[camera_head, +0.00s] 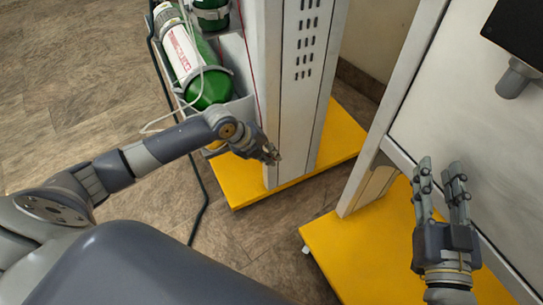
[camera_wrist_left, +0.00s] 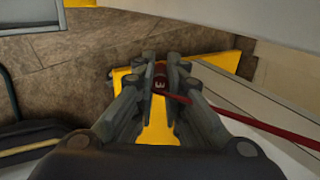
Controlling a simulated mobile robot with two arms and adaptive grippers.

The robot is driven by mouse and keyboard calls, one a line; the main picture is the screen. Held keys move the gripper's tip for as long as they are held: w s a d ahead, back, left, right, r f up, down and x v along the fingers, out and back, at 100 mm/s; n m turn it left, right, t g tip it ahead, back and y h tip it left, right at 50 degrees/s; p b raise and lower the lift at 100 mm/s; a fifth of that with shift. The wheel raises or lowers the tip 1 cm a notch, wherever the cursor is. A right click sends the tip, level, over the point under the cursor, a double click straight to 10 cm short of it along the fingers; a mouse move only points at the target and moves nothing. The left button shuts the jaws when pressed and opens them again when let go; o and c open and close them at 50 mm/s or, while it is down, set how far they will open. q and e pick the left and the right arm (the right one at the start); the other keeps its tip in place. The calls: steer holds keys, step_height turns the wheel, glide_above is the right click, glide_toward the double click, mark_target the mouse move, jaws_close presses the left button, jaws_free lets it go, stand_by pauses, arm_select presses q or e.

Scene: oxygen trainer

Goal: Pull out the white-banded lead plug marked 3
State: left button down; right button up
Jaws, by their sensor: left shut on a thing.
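My left gripper (camera_head: 272,157) is beside the lower part of the white column (camera_head: 291,80). In the left wrist view, the left gripper (camera_wrist_left: 160,72) is shut on a dark red plug (camera_wrist_left: 160,83) with a pale mark that looks like a 3. A red lead (camera_wrist_left: 255,122) runs from the plug to the right. I cannot make out a white band, nor whether the plug sits in a socket. In the head view the plug is hidden by the gripper. My right gripper (camera_head: 440,168) is open and empty at the right, in front of a white panel.
Green-and-white cylinders (camera_head: 186,55) stand on the left side of the column. Yellow bases (camera_head: 340,135) spread under the column and under the white cabinet (camera_head: 480,110) at right. A dark cable (camera_head: 200,190) lies on the brown floor. A floor gap separates the two bases.

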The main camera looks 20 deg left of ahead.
arm_select(q)
steer(key=c, duration=1.6)
jaws_free()
steer(key=shift+r, duration=0.1)
steer(key=v, duration=1.1)
steer(key=shift+s+a+r, duration=0.15)
steer(key=shift+s+r, duration=0.1)
steer(key=shift+r, duration=0.1)
steer(key=shift+s+a, duration=0.1)
